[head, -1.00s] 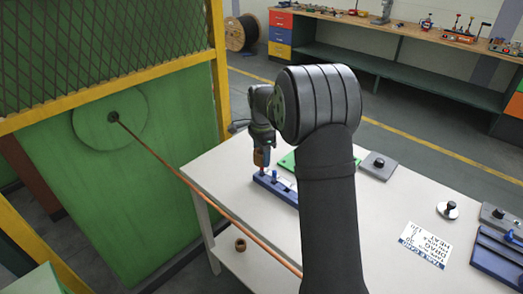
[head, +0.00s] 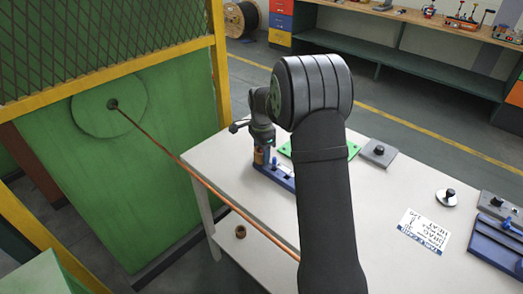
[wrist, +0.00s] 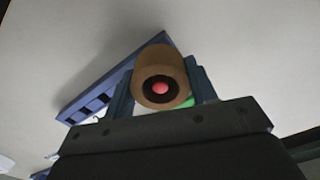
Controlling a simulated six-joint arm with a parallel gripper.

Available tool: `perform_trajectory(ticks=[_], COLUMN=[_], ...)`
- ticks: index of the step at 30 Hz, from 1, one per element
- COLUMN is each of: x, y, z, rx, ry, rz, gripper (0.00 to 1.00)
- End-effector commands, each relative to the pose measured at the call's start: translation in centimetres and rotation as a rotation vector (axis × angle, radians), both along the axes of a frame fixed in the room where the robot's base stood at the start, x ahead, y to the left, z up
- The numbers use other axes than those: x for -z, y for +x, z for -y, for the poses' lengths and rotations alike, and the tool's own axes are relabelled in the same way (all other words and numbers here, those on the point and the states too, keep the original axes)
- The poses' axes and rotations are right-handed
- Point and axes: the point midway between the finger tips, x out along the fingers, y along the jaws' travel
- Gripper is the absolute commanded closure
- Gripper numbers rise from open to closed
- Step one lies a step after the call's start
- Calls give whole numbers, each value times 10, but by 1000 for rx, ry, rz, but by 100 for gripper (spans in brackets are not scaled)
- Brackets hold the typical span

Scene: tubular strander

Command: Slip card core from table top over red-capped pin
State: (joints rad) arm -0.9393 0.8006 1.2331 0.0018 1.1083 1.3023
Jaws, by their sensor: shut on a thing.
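The card core (wrist: 150,62), a short brown tube, is held between the two fingers of my gripper (wrist: 160,85). In the wrist view the red cap of the pin (wrist: 160,88) shows inside the core's bore, close to its middle. In the head view the core (head: 259,156) is low over the left end of the blue rack (head: 272,174), upright as far as I can see. The pin's shaft is hidden, and how far down it the core sits I cannot tell. The rack also shows in the wrist view (wrist: 78,104).
A blue pin (head: 275,162) stands on the rack just right of the core. A green plate (head: 352,149) lies behind. A copper-coloured strand (head: 205,184) runs past the table's left edge. Another brown ring (head: 240,231) lies below the table top. A printed card (head: 424,230) lies at right.

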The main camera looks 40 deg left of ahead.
Motion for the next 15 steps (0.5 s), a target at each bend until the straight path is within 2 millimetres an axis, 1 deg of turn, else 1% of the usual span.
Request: perform_trajectory(ticks=[8,9,11,12,13,15], x=[1,1,1,1,1,1], y=[0,0,0,0,0,0], z=[0,0,0,0,0,0], rx=[0,0,0,0,0,0], ry=[0,0,0,0,0,0], rz=[0,0,0,0,0,0], gripper=[71,44,33,25,23,23])
